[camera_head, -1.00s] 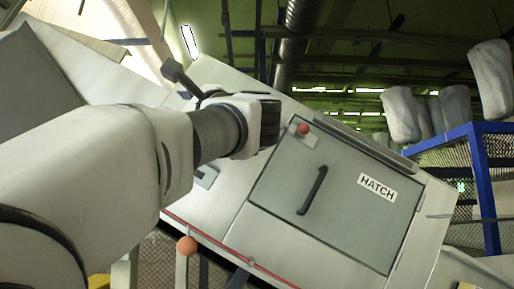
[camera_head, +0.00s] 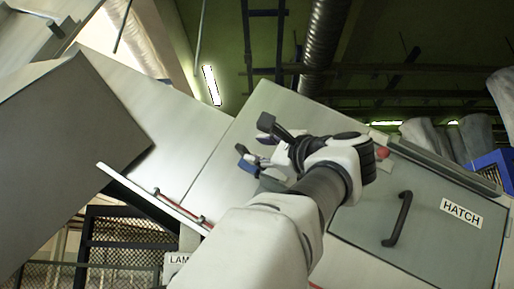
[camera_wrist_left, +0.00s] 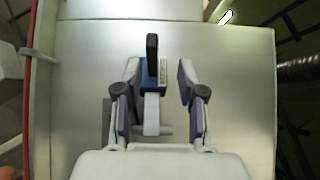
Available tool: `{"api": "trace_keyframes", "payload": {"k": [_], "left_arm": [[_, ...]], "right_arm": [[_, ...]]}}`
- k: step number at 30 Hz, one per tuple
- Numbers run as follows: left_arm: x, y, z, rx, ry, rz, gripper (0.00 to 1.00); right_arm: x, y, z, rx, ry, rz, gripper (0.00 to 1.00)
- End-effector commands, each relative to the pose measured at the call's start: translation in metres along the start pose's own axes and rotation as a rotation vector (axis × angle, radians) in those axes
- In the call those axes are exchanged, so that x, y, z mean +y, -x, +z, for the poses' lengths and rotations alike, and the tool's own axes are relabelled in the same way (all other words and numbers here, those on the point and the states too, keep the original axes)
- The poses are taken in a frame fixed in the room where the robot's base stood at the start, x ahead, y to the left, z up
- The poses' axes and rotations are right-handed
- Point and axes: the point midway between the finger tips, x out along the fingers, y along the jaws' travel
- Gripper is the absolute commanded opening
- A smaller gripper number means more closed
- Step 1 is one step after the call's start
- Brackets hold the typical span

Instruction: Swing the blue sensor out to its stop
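The blue sensor (camera_wrist_left: 153,76) is a small blue block with a black bar standing up from it and a pale stem below, in front of a grey metal panel. In the left wrist view it lies between the fingers of my left gripper (camera_wrist_left: 158,92), close to the left finger, with a clear gap to the right finger. In the head view the sensor (camera_head: 247,165) shows at the tips of my left gripper (camera_head: 258,140), partly hidden by it. My left gripper is open. Contact with the left finger cannot be told. My right gripper is not in view.
A rail with a red strip (camera_head: 180,205) runs along the panel's lower left edge. A large grey box-like surface (camera_head: 65,160) fills the left.

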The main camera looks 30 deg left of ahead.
Motion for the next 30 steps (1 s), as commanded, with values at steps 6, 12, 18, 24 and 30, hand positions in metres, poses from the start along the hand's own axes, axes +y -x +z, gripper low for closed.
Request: {"api": "trace_keyframes", "payload": {"k": [6, 12, 18, 24, 30], "left_arm": [[-0.002, -0.038, 0.002, 0.001, 0.0, 0.003, 0.4], [0.0, -0.042, 0.0, 0.0, 0.0, 0.001, 0.4], [0.0, -0.042, 0.0, 0.0, 0.001, 0.001, 0.01], [-0.001, -0.042, 0.002, -0.002, 0.003, 0.0, 0.0], [-0.001, -0.042, 0.004, -0.004, 0.004, -0.001, 0.0]], "right_arm": [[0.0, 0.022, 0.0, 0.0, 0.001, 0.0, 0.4], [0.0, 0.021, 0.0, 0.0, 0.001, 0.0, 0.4], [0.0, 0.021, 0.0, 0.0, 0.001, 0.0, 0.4], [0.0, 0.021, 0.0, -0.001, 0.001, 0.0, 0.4], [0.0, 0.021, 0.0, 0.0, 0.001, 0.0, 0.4]]}}
